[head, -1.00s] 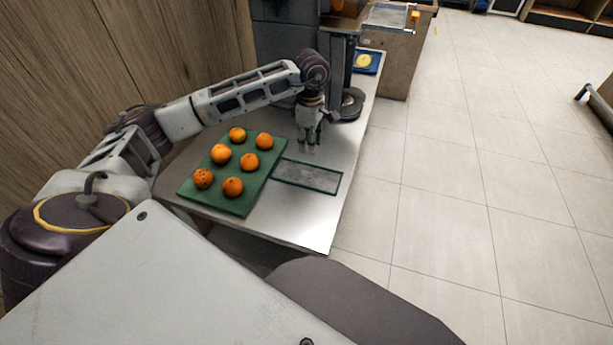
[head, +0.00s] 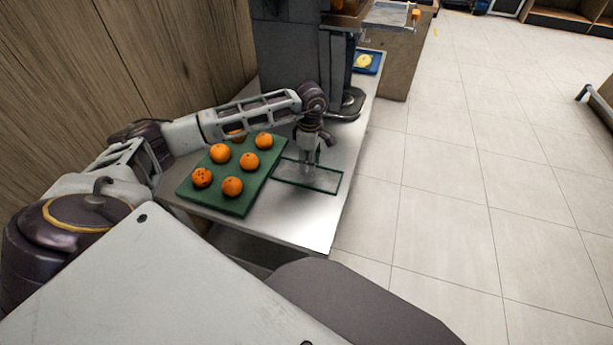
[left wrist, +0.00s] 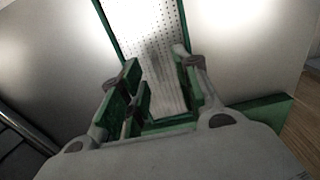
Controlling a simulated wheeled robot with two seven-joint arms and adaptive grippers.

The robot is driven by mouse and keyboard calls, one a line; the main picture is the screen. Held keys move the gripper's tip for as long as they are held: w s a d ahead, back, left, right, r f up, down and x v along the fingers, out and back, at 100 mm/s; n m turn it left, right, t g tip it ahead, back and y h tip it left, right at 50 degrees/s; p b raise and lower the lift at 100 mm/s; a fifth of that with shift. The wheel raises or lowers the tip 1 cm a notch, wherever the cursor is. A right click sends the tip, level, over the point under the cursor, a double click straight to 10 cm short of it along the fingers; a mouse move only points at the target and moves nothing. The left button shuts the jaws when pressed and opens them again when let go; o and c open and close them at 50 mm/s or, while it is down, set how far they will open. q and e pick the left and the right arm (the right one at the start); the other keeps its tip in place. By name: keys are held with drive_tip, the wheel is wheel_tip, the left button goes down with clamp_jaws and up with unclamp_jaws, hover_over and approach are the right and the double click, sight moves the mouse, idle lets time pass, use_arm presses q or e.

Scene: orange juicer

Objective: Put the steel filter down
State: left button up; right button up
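The steel filter is a flat, perforated metal strip in a thin green frame (head: 322,181). It lies on the steel table beside the green board, and in the left wrist view (left wrist: 150,25) it runs away from my fingers. My left gripper (head: 308,168) points down over the filter's middle. In the left wrist view its fingers (left wrist: 158,75) stand apart on either side of the filter strip, with a gap between them. Whether the fingertips touch the frame cannot be told. My right gripper is not in view.
The green board (head: 213,197) with several oranges (head: 232,187) lies just left of the filter; my left arm partly covers one orange. The dark juicer (head: 290,60) stands behind. The table's right edge (head: 352,185) is close to the filter, with open floor beyond.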

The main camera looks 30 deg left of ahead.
sight(307, 173)
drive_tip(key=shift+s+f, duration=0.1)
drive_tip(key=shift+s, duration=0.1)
